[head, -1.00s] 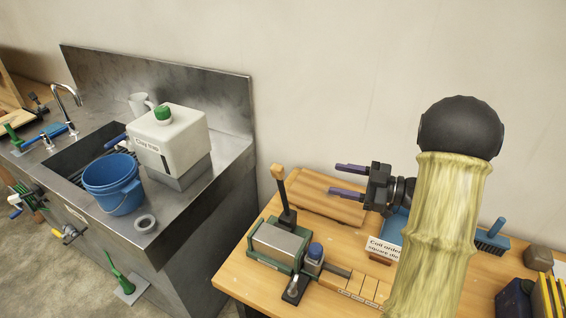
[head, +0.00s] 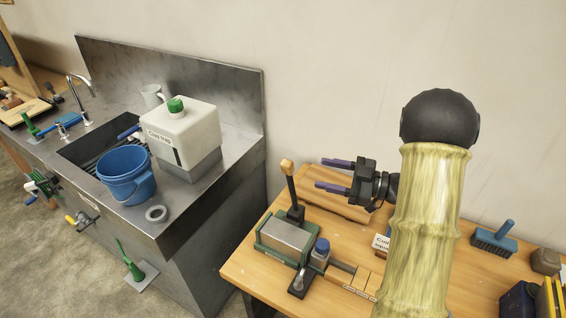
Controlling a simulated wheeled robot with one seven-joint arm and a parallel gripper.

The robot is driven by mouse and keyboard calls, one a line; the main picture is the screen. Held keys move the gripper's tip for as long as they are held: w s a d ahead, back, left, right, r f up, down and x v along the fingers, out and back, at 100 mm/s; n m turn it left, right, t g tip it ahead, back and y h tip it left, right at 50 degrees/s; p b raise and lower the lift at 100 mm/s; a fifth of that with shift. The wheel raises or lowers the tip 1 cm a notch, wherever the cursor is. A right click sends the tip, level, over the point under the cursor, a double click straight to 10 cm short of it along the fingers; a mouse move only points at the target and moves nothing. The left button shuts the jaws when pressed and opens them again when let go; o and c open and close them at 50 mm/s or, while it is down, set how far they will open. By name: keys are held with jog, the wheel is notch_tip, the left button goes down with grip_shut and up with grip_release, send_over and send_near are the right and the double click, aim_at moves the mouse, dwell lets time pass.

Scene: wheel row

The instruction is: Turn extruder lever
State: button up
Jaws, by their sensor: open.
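The extruder (head: 288,236) is a green and grey metal box with a blue-capped part (head: 321,246) at its right end, standing on the left part of the wooden bench. Its lever (head: 292,188), black with a wooden tip, stands up from the back of the box, tilted slightly left. My gripper (head: 328,174) is open and empty, with its two purple fingers pointing left toward the lever. In the picture the fingertips are a short gap to the right of the lever's tip. Their difference in depth is hard to tell.
A wooden board (head: 335,205) lies behind the extruder. A small card (head: 381,242) is partly hidden by my arm. A blue brush (head: 495,238) lies at right. The steel sink unit (head: 215,205) with a blue bucket (head: 127,176) and white clay box (head: 180,130) stands left, across a gap.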

aim_at(287, 166)
jog(key=p+x, duration=0.2)
jog(key=x, duration=0.8)
jog(key=shift+a, duration=0.4)
